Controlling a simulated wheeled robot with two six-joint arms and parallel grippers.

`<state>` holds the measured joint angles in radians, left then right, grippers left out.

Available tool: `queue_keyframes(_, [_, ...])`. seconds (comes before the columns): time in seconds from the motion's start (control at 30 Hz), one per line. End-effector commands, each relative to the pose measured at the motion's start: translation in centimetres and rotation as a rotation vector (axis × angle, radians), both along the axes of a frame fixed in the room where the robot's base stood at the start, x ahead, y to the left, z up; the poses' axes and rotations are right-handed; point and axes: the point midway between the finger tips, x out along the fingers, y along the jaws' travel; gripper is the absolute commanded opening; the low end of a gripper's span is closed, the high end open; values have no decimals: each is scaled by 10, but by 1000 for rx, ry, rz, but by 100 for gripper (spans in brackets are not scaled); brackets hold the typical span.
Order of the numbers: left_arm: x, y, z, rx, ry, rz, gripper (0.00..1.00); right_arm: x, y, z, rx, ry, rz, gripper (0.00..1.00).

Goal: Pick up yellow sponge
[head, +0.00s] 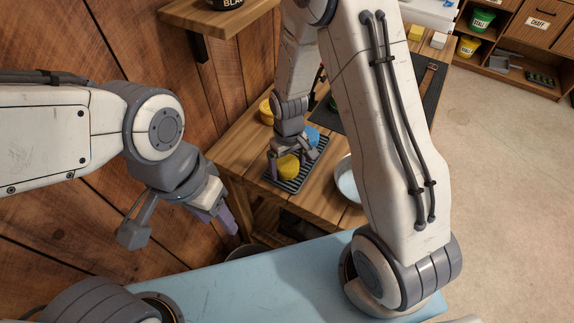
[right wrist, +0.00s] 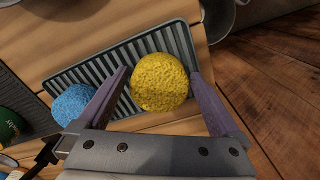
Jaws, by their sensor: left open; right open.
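A round yellow sponge (head: 288,166) rests on a dark ridged rack on the wooden bench; it also shows in the right wrist view (right wrist: 159,82). My right gripper (right wrist: 162,88) is open, with its two purple-grey fingers on either side of the yellow sponge. In the head view the right gripper (head: 284,166) is over the rack and partly covers the sponge. I cannot tell whether the fingers touch it. My left gripper (head: 180,225) is open and empty, left of the bench.
A blue sponge (right wrist: 74,104) lies on the rack (right wrist: 96,66) just left of the yellow one. A metal bowl (head: 347,181) stands right of the rack. A yellow container (head: 266,112) stands behind it near the wooden wall. My right arm hides part of the bench.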

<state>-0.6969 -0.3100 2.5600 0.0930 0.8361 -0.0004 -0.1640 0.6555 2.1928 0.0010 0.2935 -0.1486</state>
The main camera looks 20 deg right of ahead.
Motion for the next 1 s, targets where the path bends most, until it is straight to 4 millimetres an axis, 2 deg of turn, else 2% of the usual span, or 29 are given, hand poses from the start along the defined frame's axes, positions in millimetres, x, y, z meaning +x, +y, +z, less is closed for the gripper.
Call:
queue_keyframes(0.03, [0,0,0,0,0,0,50,0,0,0,0,0,0,100])
queue_keyframes(0.17, [0,0,0,0,0,0,50,0,0,0,0,0,0,50])
queue_keyframes(0.2, [0,0,0,0,0,0,50,0,0,0,0,0,0,35])
queue_keyframes(0.23, [0,0,0,0,0,0,50,0,0,0,0,0,0,31])
queue_keyframes(0.27, [0,0,0,0,0,0,50,0,0,0,0,0,0,22])
queue_keyframes(0.5, [0,0,0,0,0,0,50,0,0,2,0,-1,0,22])
queue_keyframes(0.67, [0,0,-2,0,0,0,50,1,0,10,0,-3,0,22])
queue_keyframes(0.87, [0,0,-8,0,0,0,50,2,0,40,1,-8,0,22])
queue_keyframes(1.0, [0,0,-14,0,0,0,50,-19,-24,59,1,-5,-6,22])
